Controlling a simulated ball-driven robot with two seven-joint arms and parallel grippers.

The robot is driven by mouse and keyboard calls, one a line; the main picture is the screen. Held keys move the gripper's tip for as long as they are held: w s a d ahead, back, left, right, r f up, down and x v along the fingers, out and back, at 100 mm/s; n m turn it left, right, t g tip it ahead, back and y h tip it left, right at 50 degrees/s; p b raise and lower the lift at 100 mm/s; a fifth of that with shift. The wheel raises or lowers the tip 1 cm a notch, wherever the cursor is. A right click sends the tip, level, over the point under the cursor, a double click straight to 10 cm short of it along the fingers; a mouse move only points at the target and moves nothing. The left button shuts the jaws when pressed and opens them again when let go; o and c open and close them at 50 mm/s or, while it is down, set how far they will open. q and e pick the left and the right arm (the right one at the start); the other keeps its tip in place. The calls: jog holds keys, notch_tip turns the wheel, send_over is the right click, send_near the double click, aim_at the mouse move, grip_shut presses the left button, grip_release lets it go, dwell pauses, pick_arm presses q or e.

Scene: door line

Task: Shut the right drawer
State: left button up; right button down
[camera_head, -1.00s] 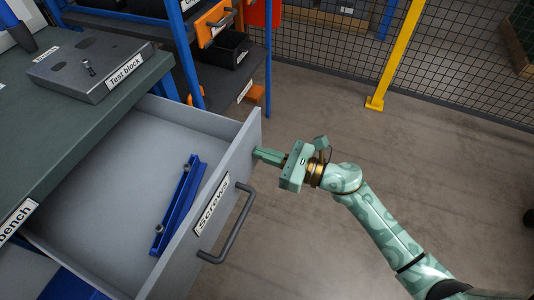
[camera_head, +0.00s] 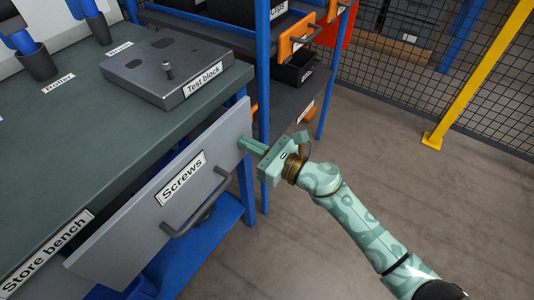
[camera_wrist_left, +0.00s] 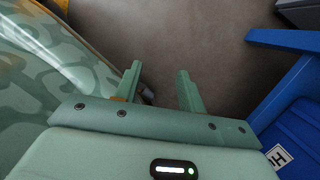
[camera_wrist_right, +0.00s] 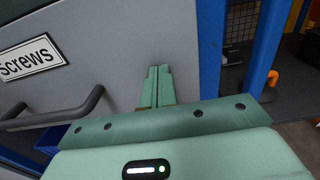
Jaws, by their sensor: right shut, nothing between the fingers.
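The right drawer, labelled "Screws", shows its grey front (camera_head: 140,222) at the edge of the store bench (camera_head: 60,140). The front sits close against the bench edge, and the drawer's inside is hidden. Its dark handle (camera_head: 198,205) is on the front. My right gripper (camera_head: 243,144) is shut and empty, its fingertips at the far right end of the drawer front. In the right wrist view its closed fingers (camera_wrist_right: 158,75) point at the grey front, touching or very near it. My left gripper (camera_wrist_left: 160,85) is open and empty over the floor in the left wrist view.
A test block (camera_head: 165,70) lies on the bench top. A blue-framed rack with an orange bin (camera_head: 300,40) stands behind the bench. A yellow post (camera_head: 480,75) and mesh fence are at the back right. The floor (camera_head: 330,240) on the right is clear.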

jog(key=x, duration=0.3)
jog(key=shift+a+f+b, duration=0.1)
jog(key=shift+a+b, duration=0.05)
jog(key=shift+b, duration=0.25)
jog(key=shift+x, duration=0.95)
jog(key=shift+w+a, duration=0.1)
jog(key=shift+w, duration=0.1)
jog(key=shift+r+b, duration=0.25)
jog(key=shift+b, duration=0.05)
pick_arm(q)
jog(key=w, duration=0.3)
jog(key=shift+w+d+f+m, duration=0.1)
jog(key=shift+m, duration=0.3)
pick_arm(e)
jog(key=shift+r, duration=0.2)
